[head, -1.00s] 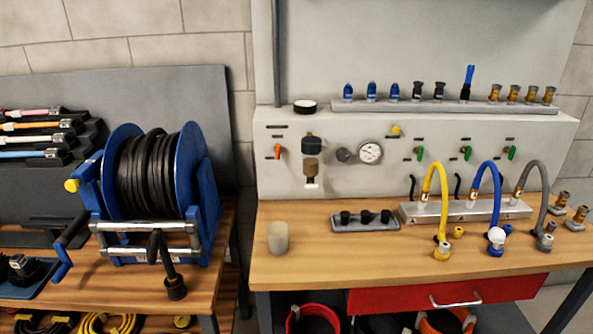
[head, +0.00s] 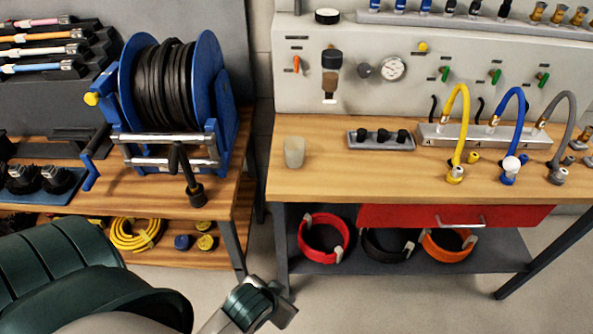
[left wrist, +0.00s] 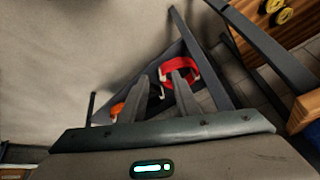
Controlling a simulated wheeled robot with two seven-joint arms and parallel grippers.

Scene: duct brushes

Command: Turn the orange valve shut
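The orange valve (head: 296,64) is a small lever handle on the left part of the grey wall panel, pointing roughly up and down. My left gripper (head: 279,303) is low in the head view, in front of the bench and well below the valve. In the left wrist view its two fingers (left wrist: 161,80) are apart with nothing between them, pointing toward the bench's lower shelf. The valve does not show in the left wrist view. My right gripper is in neither view.
A blue hose reel (head: 165,95) stands on the left bench. A cup (head: 294,152) and a block with black fittings (head: 381,140) are on the wooden bench. Yellow, blue and grey hoses (head: 515,110) arch at right. A red drawer (head: 400,217) juts below the top.

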